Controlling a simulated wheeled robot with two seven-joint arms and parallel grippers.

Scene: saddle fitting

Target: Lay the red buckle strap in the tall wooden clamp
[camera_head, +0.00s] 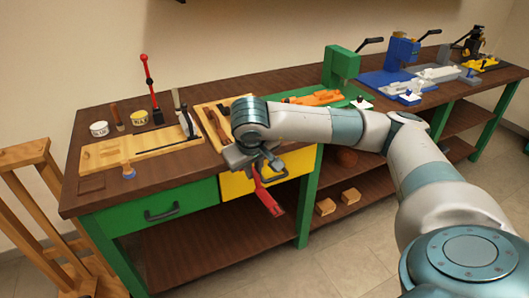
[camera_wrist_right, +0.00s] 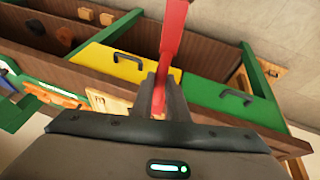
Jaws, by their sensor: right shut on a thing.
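The red buckle strap (camera_head: 268,196) hangs down from my right gripper (camera_head: 253,163) in front of the yellow drawer in the head view. In the right wrist view the strap (camera_wrist_right: 172,40) stands out between the two fingers of the right gripper (camera_wrist_right: 162,88), which is shut on it. A tall wooden stand (camera_head: 28,152), which looks like the clamp, is at the far left of the head view, beside the bench's left end and apart from the strap. The picture's left edge cuts it off. My left gripper is not in view.
The long bench (camera_head: 95,190) carries a wooden board (camera_head: 130,152), a white tub (camera_head: 99,128), a yellow tub (camera_head: 139,118), a green press (camera_head: 341,66) and a blue press (camera_head: 402,53). A green drawer (camera_head: 160,208) and a yellow drawer (camera_head: 235,186) face the open floor.

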